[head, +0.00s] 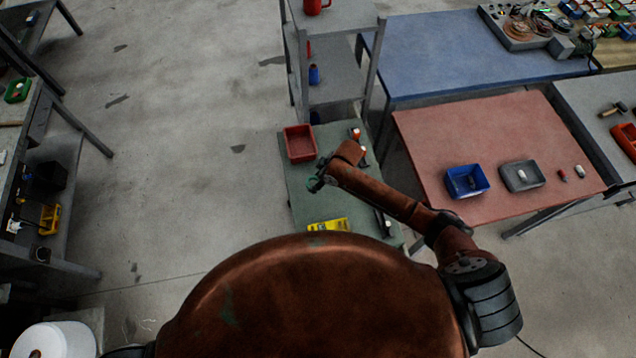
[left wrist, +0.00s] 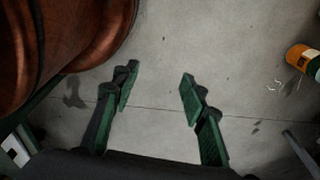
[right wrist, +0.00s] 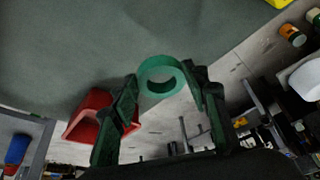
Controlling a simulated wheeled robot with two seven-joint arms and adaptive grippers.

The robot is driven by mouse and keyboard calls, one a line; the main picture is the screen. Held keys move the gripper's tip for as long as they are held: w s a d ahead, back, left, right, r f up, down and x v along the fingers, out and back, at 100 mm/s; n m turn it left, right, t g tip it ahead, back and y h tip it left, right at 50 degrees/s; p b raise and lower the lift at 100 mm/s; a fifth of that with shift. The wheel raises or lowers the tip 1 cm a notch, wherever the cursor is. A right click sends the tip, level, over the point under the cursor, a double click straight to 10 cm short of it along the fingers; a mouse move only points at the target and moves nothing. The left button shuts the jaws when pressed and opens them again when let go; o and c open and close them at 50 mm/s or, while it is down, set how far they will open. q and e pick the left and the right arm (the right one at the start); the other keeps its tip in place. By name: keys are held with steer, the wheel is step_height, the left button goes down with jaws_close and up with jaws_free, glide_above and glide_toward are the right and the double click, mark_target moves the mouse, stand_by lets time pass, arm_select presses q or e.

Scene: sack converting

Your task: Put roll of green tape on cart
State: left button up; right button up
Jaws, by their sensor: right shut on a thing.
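The roll of green tape (right wrist: 160,78) is a green ring between the fingers of my right gripper (right wrist: 165,95), which is shut on it. In the head view my right gripper (head: 318,182) is over the green-topped surface (head: 302,208), near its left edge, and the tape is a small green patch there. I cannot tell its height above the top, or whether this surface is the cart. My left gripper (left wrist: 155,88) is open and empty over bare concrete floor in the left wrist view, and it is out of the head view.
A red bin (head: 300,143) stands on the green top beyond my right gripper, and a yellow item (head: 328,225) lies nearer. A grey shelf rack (head: 335,88) stands behind. A red-topped table (head: 470,140) with blue and grey bins is at right. The floor at left is open.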

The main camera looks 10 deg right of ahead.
steer(key=shift+w+d+f, duration=0.3)
steer(key=shift+w+f, duration=0.4)
steer(key=shift+f, duration=1.9)
steer(key=o, duration=1)
steer(key=shift+f, duration=0.1)
steer(key=v, duration=1.2)
steer(key=shift+d, duration=0.1)
